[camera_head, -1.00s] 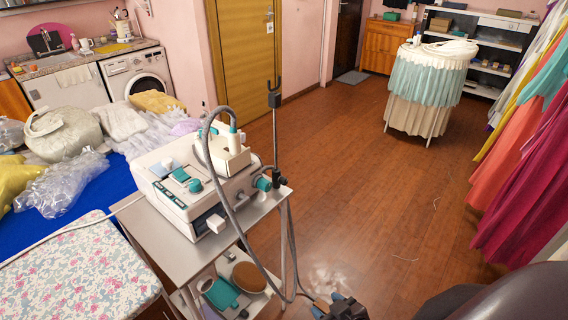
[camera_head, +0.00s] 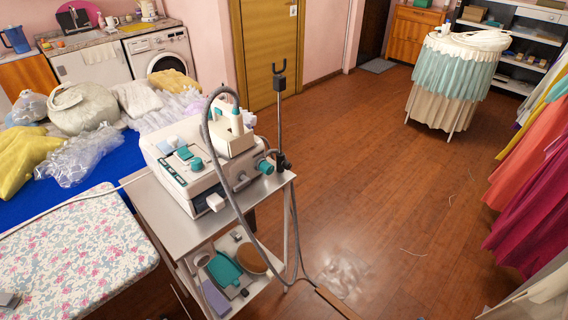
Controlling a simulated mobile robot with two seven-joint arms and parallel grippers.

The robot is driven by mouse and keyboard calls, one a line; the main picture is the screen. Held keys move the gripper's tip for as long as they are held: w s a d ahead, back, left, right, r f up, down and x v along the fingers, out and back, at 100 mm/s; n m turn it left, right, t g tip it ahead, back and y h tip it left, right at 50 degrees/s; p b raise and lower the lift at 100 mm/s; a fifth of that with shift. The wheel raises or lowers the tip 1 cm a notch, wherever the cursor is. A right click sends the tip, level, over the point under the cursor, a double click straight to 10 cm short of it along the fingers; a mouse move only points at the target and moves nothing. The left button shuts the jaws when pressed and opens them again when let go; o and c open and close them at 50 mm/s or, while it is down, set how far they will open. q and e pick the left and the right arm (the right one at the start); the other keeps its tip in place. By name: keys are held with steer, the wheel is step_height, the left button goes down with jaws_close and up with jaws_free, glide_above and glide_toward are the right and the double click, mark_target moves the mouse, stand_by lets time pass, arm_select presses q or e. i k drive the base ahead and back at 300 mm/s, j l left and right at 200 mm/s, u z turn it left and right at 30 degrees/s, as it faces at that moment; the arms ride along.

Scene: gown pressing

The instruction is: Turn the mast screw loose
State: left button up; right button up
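The mast (camera_head: 280,110) is a thin dark upright pole with a fork at its top. It stands at the right rear corner of the trolley, beside the white steam machine (camera_head: 195,172). A small black clamp or knob (camera_head: 283,163) sits at the mast's foot; this looks like the mast screw, but its detail is too small to tell. A teal knob (camera_head: 264,167) on the machine's side is close to it. A grey hose arches in front of the machine. Neither of my grippers can be made out in the head view.
The trolley (camera_head: 180,228) has a lower shelf with a teal item and a brown round one. A floral board (camera_head: 80,250) and a blue table (camera_head: 60,198) with plastic-wrapped bundles are at left. A skirted round stand (camera_head: 450,80) is at back right.

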mark_target(286, 164)
steer(key=l+u, duration=0.2)
steer(key=u, duration=0.25)
steer(key=i+l+u, duration=0.1)
steer(key=l+u, duration=0.2)
steer(key=u, duration=0.15)
steer(key=l+u, duration=0.2)
steer(key=u, duration=0.25)
